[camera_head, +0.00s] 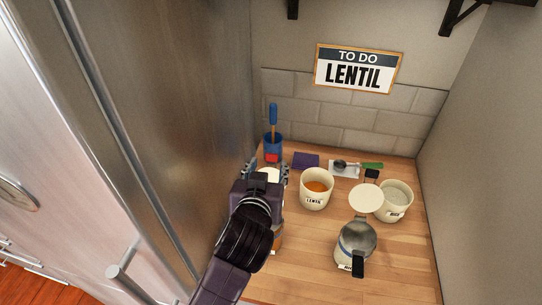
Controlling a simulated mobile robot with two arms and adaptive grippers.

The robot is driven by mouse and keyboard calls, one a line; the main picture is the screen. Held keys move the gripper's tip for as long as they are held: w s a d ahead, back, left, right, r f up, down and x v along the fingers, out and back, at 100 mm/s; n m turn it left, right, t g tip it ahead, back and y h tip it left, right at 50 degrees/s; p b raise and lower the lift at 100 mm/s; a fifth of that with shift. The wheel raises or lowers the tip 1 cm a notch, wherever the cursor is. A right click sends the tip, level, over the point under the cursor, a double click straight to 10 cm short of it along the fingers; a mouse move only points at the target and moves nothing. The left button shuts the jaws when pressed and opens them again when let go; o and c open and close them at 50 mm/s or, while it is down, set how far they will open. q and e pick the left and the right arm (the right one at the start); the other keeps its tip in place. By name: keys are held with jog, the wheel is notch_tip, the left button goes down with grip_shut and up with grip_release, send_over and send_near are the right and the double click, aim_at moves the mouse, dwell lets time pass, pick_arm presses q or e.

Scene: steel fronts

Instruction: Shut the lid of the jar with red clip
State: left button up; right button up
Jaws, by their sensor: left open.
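My left gripper (266,172) is open, with its fingers on either side of a pale round top (268,174). Whether they touch it, I cannot tell; my arm hides most of what is below. A cream jar marked LENTIL (314,202) stands open to the right of my gripper, with orange contents. Another cream jar (393,212) at the right is open with pale contents, and a round cream lid (366,197) is tilted up at its left side. I cannot make out a red clip on any jar. My right gripper is not in view.
A blue holder with a red patch (273,154) and a blue-handled tool stands at the back left. Steel fronts close the left side.

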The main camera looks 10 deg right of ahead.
aim_at(271, 158)
pick_arm(q)
jog(key=shift+p+x, duration=0.55)
jog(key=shift+x, duration=1.7)
jog(key=shift+d, duration=0.1)
jog(key=shift+c, duration=0.3)
grip_shut()
